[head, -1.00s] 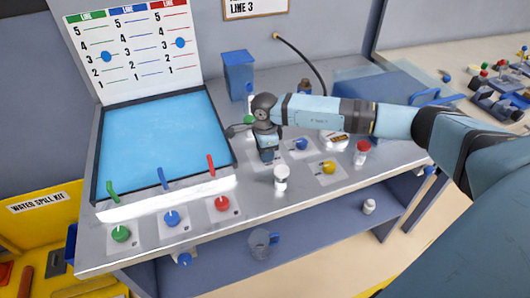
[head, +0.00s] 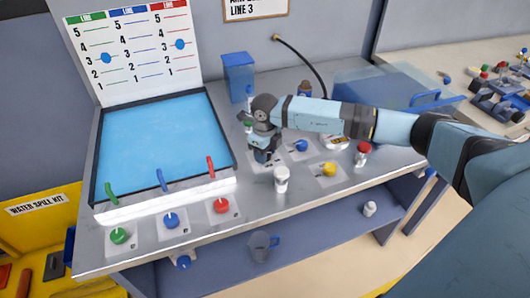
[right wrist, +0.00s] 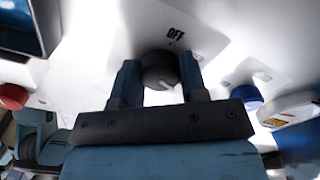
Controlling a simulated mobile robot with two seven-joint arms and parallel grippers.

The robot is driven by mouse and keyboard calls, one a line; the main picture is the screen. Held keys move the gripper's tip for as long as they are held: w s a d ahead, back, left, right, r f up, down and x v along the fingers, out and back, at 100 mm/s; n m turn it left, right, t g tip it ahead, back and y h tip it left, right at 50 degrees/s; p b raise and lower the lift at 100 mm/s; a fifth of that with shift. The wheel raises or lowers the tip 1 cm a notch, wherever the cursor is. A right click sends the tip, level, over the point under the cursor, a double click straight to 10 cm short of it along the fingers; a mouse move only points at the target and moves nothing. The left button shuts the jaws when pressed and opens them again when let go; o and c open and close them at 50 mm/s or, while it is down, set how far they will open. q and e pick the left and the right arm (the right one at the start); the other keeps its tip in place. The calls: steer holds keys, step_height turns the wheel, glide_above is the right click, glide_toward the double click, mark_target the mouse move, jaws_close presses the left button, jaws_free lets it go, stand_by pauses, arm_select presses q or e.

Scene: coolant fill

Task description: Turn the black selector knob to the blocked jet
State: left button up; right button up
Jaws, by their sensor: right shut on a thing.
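The black selector knob (right wrist: 160,68) shows in the right wrist view between the two fingers, on a white plate (right wrist: 208,42) marked OFF. Its pale pointer mark faces the lower right of that view, away from OFF. My right gripper (right wrist: 159,78) is shut on the knob. In the head view my right gripper (head: 264,156) points down at the worktop and hides the knob. The green (head: 112,190), blue (head: 162,179) and red (head: 211,166) jets stand along the blue tank's front edge. I cannot tell which is blocked. My left gripper is out of view.
Green (head: 120,236), blue (head: 172,219) and red (head: 222,205) knobs line the front. A level board (head: 130,45) stands behind the tank.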

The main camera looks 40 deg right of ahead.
steer(key=shift+m, duration=0.7)
steer(key=o, duration=0.9)
step_height(320, 180, up, 14)
steer(key=shift+f, duration=0.1)
stand_by(0.4)
